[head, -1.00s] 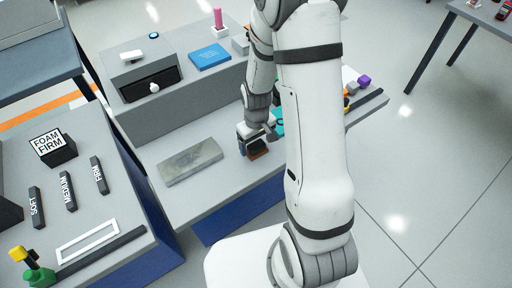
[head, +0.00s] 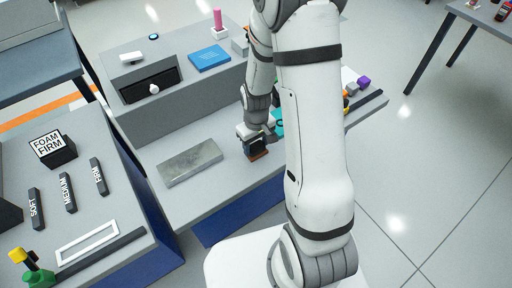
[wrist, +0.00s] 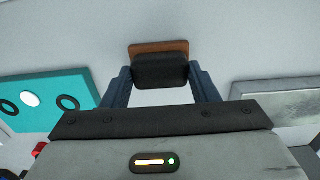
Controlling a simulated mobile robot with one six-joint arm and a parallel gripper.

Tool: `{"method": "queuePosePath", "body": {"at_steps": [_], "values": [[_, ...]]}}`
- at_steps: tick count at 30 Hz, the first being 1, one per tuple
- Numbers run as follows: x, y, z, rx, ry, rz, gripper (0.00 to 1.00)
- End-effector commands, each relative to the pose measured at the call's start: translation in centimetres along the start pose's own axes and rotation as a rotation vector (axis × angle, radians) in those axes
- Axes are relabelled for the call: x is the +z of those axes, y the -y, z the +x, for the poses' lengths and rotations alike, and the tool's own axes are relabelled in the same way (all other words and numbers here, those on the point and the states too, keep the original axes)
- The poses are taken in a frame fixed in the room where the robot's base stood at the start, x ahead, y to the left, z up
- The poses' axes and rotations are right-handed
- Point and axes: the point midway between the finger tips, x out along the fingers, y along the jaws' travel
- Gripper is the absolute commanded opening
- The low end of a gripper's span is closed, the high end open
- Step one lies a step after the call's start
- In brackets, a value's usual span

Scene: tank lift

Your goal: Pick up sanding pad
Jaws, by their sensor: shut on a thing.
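The sanding pad (wrist: 160,70) has a black block grip on a brown-orange base. In the wrist view it sits between the two dark fingers of my gripper (wrist: 162,85), which are shut on its black part. In the head view the pad (head: 258,155) shows below my gripper (head: 255,143), at the front part of the grey bench. I cannot tell whether its base touches the bench top.
A grey slab (head: 190,163) lies left of the pad, and a teal panel with rings (wrist: 45,98) lies on the other side. A blue book (head: 209,57) and a black-fronted drawer (head: 150,84) are on the raised part behind. Bare bench surrounds the pad.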

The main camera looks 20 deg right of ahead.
Motion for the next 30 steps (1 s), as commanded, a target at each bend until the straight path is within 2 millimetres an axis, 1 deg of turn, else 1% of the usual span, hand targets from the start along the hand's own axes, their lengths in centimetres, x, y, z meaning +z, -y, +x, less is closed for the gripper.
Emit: {"method": "queuePosePath", "body": {"at_steps": [2, 5, 8, 15, 18, 21, 24, 30], "values": [[0.0, 0.0, -0.1, 0.000, -0.001, 0.000, 0.30], [-0.1, 0.0, -0.8, 0.001, -0.003, 0.000, 0.30], [-0.1, -0.1, -2.2, 0.002, -0.005, 0.000, 0.30], [-0.1, 0.0, -6.8, 0.002, -0.005, 0.000, 0.30], [-0.1, 0.0, -8.3, 0.002, -0.005, 0.000, 0.30], [-0.1, 0.0, -9.4, 0.001, -0.003, 0.000, 0.30], [0.0, 0.0, -9.9, 0.000, -0.002, 0.000, 0.30], [0.0, 0.0, -10.0, 0.000, 0.000, 0.000, 0.30]]}}
